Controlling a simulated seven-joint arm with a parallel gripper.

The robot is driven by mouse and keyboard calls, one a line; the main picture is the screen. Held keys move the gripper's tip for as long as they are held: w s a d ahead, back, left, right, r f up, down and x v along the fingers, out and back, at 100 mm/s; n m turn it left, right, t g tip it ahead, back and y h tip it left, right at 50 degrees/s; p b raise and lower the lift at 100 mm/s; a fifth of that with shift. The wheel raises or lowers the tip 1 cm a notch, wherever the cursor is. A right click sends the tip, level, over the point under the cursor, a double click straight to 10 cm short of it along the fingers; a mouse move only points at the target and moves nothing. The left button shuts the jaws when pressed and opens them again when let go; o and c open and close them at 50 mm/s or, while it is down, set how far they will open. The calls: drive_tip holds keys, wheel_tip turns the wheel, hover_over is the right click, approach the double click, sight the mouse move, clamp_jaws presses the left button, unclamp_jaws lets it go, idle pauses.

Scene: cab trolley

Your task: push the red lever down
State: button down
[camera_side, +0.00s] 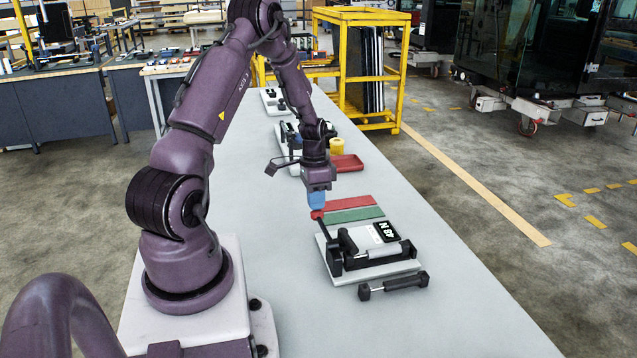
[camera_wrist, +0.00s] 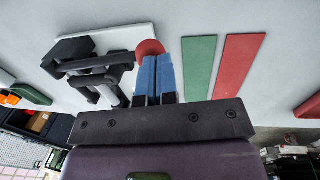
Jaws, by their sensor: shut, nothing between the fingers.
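The lever has a red round knob (camera_side: 317,214) on a black arm (camera_side: 327,241), which rises tilted from a black clamp mechanism on a pale base plate (camera_side: 398,267). My gripper (camera_side: 316,206) points down with its blue fingers shut and empty, right at the top of the knob. Whether the tips touch the knob or sit just above it, I cannot tell. In the wrist view the knob (camera_wrist: 150,47) shows behind the tips of my blue fingers (camera_wrist: 157,60), which partly hide it. The black clamp parts (camera_wrist: 85,65) lie to its left.
Green (camera_side: 354,215) and red (camera_side: 343,202) flat strips lie behind the base plate. A red tray (camera_side: 347,163) and a yellow cylinder (camera_side: 336,145) stand farther back. The bench right of the plate is clear.

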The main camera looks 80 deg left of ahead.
drive_tip(key=shift+f, duration=0.7)
drive_tip(key=shift+d, duration=0.1)
drive_tip(key=a+r, duration=0.7)
drive_tip(key=r, duration=0.6)
drive_tip(key=shift+a, duration=0.15)
idle(0.3)
